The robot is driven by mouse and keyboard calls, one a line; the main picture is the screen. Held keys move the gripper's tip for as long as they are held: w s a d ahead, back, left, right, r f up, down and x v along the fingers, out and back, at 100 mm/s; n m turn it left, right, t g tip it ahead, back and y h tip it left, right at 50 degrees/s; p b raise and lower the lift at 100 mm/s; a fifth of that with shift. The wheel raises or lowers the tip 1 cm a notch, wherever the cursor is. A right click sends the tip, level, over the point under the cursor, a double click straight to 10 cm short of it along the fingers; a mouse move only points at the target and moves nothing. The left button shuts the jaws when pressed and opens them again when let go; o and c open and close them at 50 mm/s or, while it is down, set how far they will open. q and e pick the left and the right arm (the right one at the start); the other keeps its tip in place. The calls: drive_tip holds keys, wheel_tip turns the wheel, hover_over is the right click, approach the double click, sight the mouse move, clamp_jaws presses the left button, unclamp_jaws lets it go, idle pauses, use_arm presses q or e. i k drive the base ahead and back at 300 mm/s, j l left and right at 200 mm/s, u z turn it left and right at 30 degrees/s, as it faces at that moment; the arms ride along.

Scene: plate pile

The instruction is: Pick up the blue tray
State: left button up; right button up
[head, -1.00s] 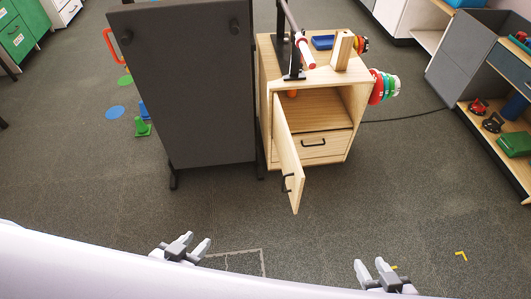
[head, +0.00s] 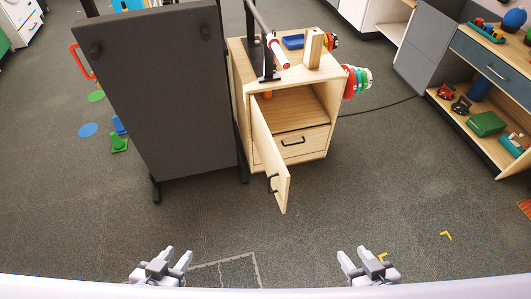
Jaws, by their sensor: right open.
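A small blue tray (head: 293,41) lies on top of the wooden cabinet (head: 318,155), behind an upright wooden block (head: 314,47). Its contents are too small to make out. My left gripper (head: 176,256) is open and empty at the bottom of the head view, left of centre. My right gripper (head: 354,254) is open and empty at the bottom, right of centre. Both are far from the tray, over the floor in front of the cabinet.
The cabinet's door (head: 270,160) stands open towards me. A dark upright panel (head: 165,95) stands left of the cabinet. Coloured discs (head: 355,82) hang on its right side. Shelves (head: 475,125) stand at the right. The floor in front is clear.

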sight(294, 41)
drive_tip(key=z, duration=0.15)
drive_tip(key=i+l+z, duration=0.1)
drive_tip(key=l, duration=0.3)
drive_tip(key=i+l+z, duration=0.15)
drive_tip(key=l, duration=0.3)
drive_tip(key=i+l+z, duration=0.1)
drive_tip(key=l, duration=0.3)
drive_tip(key=i+l+z, duration=0.35)
drive_tip(key=i+l, duration=0.2)
drive_tip(key=i+l+z, duration=0.15)
drive_tip(key=i, duration=0.4)
drive_tip(key=i+l+z, duration=0.15)
drive_tip(key=i, duration=0.35)
drive_tip(key=i+u, duration=0.25)
drive_tip(key=i, duration=0.3)
drive_tip(key=i+l+u, duration=0.2)
drive_tip(key=i, duration=0.35)
drive_tip(key=i+u, duration=0.4)
drive_tip(key=i+l+u, duration=0.15)
drive_tip(key=i+u, duration=0.25)
drive_tip(key=i, duration=0.2)
